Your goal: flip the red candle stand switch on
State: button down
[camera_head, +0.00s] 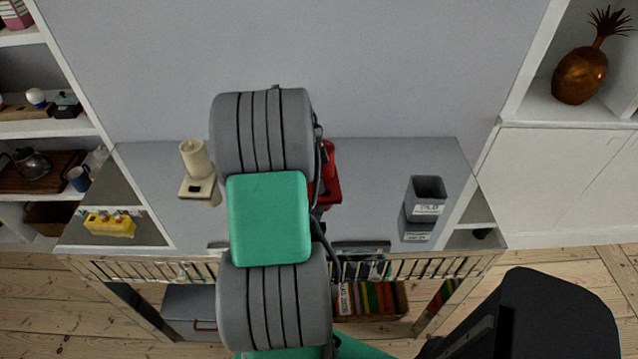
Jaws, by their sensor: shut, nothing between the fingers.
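The red candle stand (331,173) is on the grey top of the cabinet, just right of my arm. My arm's grey and green links cover its left part, so only a red strip on the right shows. Its switch is hidden and I cannot tell its position. A cream candle stand (195,160) with a square base stands on the same top, left of my arm. A small dark mark shows on its base. My gripper is hidden behind my own arm links, so its distance from the red stand cannot be seen.
Two dark grey labelled bins (426,192) stand at the right of the cabinet top (372,185). A yellow object (110,225) sits in the left end compartment. White shelves rise on both sides, one holding a bronze pineapple (580,75). The top between arm and bins is clear.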

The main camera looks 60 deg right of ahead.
jog(key=shift+w+f, duration=0.1)
jog(key=shift+f, duration=0.25)
jog(key=shift+a+r, duration=0.1)
jog(key=shift+r, duration=0.05)
jog(key=shift+s+d+r, duration=0.3)
jog(key=shift+s+d, duration=0.15)
jog(key=shift+s, duration=0.2)
